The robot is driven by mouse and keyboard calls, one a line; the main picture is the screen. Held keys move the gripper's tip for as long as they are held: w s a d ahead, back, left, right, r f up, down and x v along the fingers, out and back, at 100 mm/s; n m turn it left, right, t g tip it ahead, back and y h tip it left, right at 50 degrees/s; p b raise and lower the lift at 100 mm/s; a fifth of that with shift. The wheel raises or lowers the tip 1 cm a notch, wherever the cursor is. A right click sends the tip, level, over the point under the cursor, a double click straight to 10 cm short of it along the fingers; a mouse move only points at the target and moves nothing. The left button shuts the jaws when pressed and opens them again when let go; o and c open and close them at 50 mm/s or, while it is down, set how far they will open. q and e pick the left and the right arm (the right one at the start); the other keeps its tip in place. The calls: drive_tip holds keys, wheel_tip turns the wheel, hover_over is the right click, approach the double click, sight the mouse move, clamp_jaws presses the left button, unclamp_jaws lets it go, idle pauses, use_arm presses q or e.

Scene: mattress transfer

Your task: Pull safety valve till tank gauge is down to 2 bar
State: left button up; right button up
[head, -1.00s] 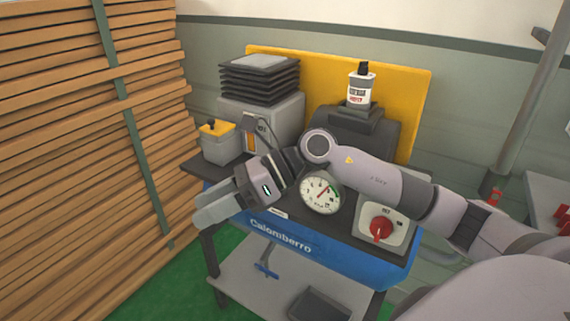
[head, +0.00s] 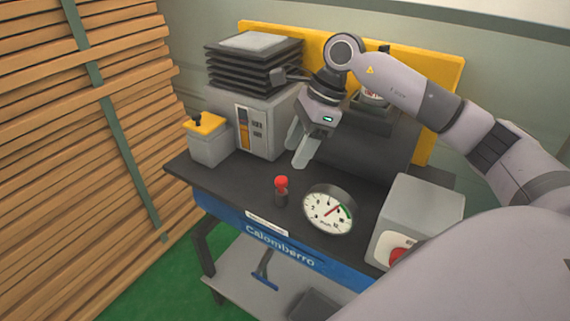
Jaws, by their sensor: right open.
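The safety valve (head: 281,190) is a small dark post with a red cap, standing on the dark bench top left of the gauge. The tank gauge (head: 329,210) is a round white dial with a red needle and a green arc; its figures are too small to read surely. My right gripper (head: 301,150) hangs with its fingers pointing down, above and slightly behind the valve. It is open, empty and apart from the valve. My left gripper does not show.
A grey box with a red knob (head: 399,256) stands right of the gauge. A grey unit (head: 262,120) under stacked black trays (head: 250,60) and a yellow-lidded container (head: 207,140) stand at the back left. Stacked planks (head: 70,150) fill the left. The bench front (head: 222,208) is blue.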

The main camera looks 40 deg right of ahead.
sight(283, 179)
drive_tip(key=x, duration=0.7)
drive_tip(key=shift+s+a+p, duration=0.15)
drive_tip(key=shift+p, duration=0.25)
